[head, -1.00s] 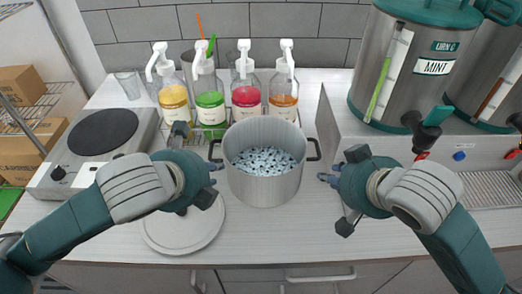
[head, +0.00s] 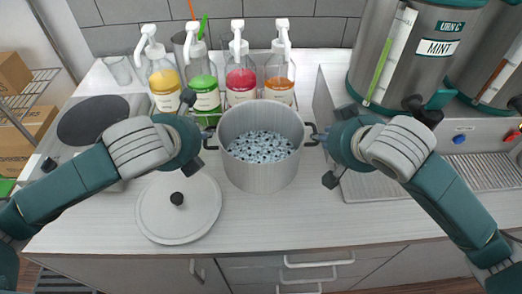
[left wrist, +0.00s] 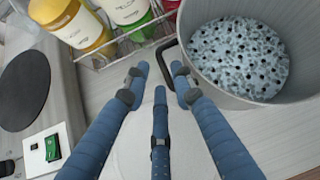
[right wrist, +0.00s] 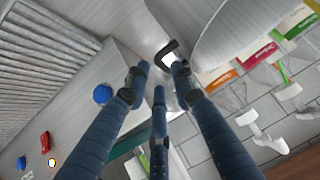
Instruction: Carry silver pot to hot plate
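The silver pot (head: 262,176), filled with pale contents dotted with black, stands on the counter in the middle of the head view. The hot plate (head: 92,120) is at the left, partly hidden by my left arm. My left gripper (left wrist: 160,72) is open, its fingertips close to the pot's left handle (left wrist: 164,58). My right gripper (right wrist: 160,72) is open, its fingertips close to the pot's right handle (right wrist: 166,52). Neither gripper is visibly closed on a handle; whether they touch is unclear.
A round lid (head: 178,212) lies on the counter in front of the left arm. Pump bottles (head: 205,98) in a wire rack stand just behind the pot. The urn (head: 400,60) and its drip tray (head: 370,187) are to the right.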

